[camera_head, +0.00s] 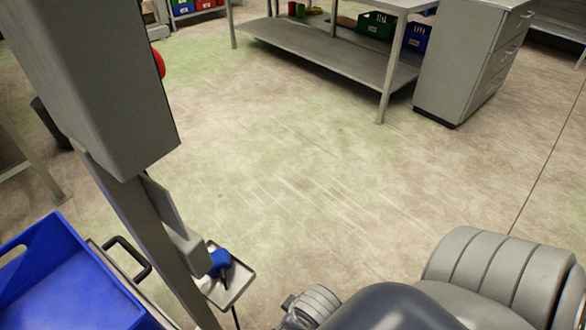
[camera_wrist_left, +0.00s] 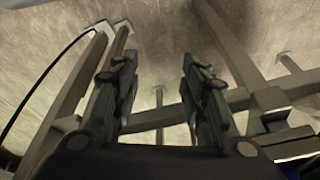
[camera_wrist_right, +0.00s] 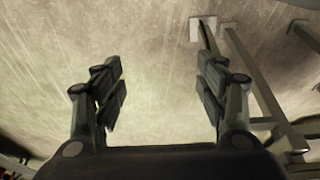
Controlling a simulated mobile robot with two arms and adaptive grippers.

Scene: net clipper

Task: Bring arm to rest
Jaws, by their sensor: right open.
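My left gripper (camera_wrist_left: 158,85) shows in the left wrist view with its two dark fingers spread apart and nothing between them. Beyond its fingers are grey metal legs and crossbars of a frame, with the floor behind. My right gripper (camera_wrist_right: 162,85) is open and empty in the right wrist view, with bare floor beyond the gap between its fingers. In the head view grey parts of my arm fill the lower right, and neither pair of fingertips can be made out there.
A grey post machine (camera_head: 110,75) stands at the left, with a small tray (camera_head: 240,278) holding a blue object (camera_head: 220,262). A blue crate (camera_head: 65,275) is at the lower left. A metal table (camera_head: 335,62) and drawer cabinet (camera_head: 468,65) stand at the back. The middle floor is clear.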

